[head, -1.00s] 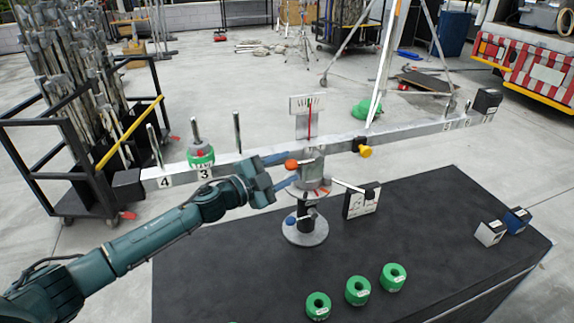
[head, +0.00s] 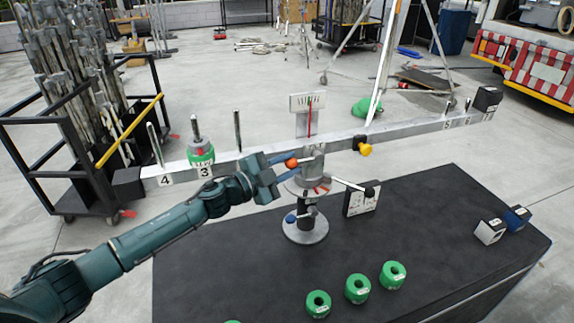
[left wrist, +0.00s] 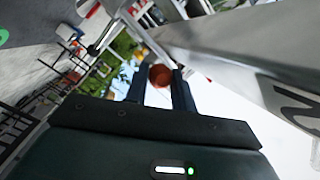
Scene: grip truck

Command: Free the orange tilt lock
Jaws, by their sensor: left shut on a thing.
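The orange tilt lock (head: 291,162) shows as a round orange knob on the balance's central head, just below the long beam (head: 225,159). My left gripper (head: 289,165) comes in from the left with its fingers either side of the knob, shut on it. In the left wrist view the orange knob (left wrist: 160,75) sits between the two dark fingertips. The balance's round base (head: 306,232) stands on the black table. A red pointer (head: 309,118) stands about upright before the white scale plate. My right gripper is not in view.
A green weight (head: 201,157) sits on a left peg. A black-knobbed lever (head: 355,187) sticks out to the right of the column. Several green weights (head: 357,289) lie on the front of the black table (head: 430,235). Two small blocks (head: 489,232) stand at right.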

